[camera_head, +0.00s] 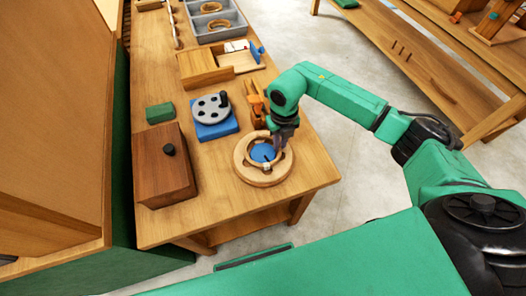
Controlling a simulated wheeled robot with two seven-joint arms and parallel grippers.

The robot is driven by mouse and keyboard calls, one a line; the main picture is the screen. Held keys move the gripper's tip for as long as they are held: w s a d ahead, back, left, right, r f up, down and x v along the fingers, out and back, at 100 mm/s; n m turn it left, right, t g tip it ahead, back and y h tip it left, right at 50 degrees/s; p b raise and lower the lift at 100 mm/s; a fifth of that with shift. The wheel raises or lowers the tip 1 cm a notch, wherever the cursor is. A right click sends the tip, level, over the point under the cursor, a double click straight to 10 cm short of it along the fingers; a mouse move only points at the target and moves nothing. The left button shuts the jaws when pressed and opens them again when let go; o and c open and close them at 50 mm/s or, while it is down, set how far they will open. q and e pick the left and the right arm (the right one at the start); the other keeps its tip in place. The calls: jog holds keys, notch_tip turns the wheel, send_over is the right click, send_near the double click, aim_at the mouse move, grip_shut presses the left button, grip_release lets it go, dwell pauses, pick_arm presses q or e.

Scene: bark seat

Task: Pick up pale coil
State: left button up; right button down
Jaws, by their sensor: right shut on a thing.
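The pale coil (252,143) is a light wooden ring at the front right of the wooden table. It lies over a round wooden holder (262,178) with a blue centre (263,153). My right gripper (277,146) reaches down to the ring's right side and is shut on it. The fingertips are small and partly hidden by the dark wrist, and I cannot tell whether the ring is clear of the holder. My left gripper is not in view.
A brown box with a black knob (164,172), a green block (160,113) and a blue block with a grey disc (211,113) stand left of the holder. An orange wooden piece (254,104) stands close behind. Grey trays (214,25) are at the back.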

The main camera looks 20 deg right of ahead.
jog(key=shift+w+r+p, duration=0.1)
jog(key=shift+r+p, duration=2.2)
jog(key=shift+r, duration=1.2)
